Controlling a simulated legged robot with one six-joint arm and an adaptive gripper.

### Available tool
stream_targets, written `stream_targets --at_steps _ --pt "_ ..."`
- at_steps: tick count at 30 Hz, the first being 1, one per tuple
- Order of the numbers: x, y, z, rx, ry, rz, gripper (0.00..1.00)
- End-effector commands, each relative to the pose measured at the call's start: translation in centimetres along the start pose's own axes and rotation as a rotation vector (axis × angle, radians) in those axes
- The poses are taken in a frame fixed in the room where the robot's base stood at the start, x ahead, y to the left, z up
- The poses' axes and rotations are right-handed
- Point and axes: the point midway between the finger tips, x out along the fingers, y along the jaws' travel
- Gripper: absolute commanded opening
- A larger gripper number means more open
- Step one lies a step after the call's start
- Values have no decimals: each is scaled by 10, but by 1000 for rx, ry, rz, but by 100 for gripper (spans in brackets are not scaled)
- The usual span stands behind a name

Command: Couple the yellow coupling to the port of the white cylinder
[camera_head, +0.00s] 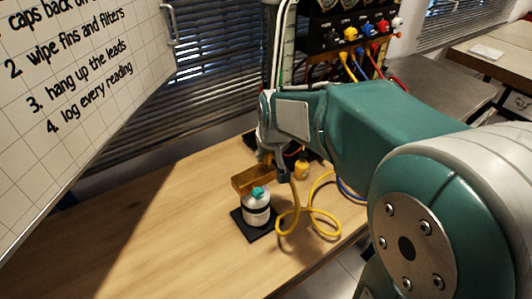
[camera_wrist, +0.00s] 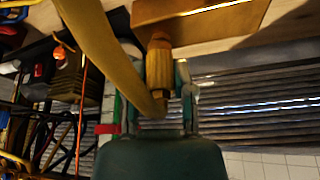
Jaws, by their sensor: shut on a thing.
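The white cylinder (camera_head: 257,211), with a teal top and a dark band, stands upright in the head view on a small black pad (camera_head: 242,224). My gripper (camera_head: 274,168) is behind it, beside a brass-coloured block (camera_head: 250,180). In the wrist view my gripper (camera_wrist: 160,105) is shut on the yellow coupling (camera_wrist: 159,72), which sits between the two fingers. The coupling's far end is close to the block (camera_wrist: 205,22); I cannot tell whether they touch. A thick yellow hose (camera_wrist: 100,50) runs from the coupling. The cylinder's port cannot be made out.
The yellow hose (camera_head: 309,212) loops on the wooden table (camera_head: 150,235) right of the cylinder. A small yellow object (camera_head: 302,169) stands behind the loop. A panel with coloured plugs and leads (camera_head: 352,35) is at the back. The table's left side is clear.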

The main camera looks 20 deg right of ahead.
Motion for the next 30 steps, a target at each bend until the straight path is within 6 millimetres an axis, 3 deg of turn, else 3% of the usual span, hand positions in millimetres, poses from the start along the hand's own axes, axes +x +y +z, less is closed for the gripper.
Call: stream_targets --at_steps 21,22,23,30 --pt "4 0 1 0 1 0 0" --pt "4 0 1 0 1 0 41" --pt "4 0 1 0 1 0 55" --pt "4 0 1 0 1 0 55"
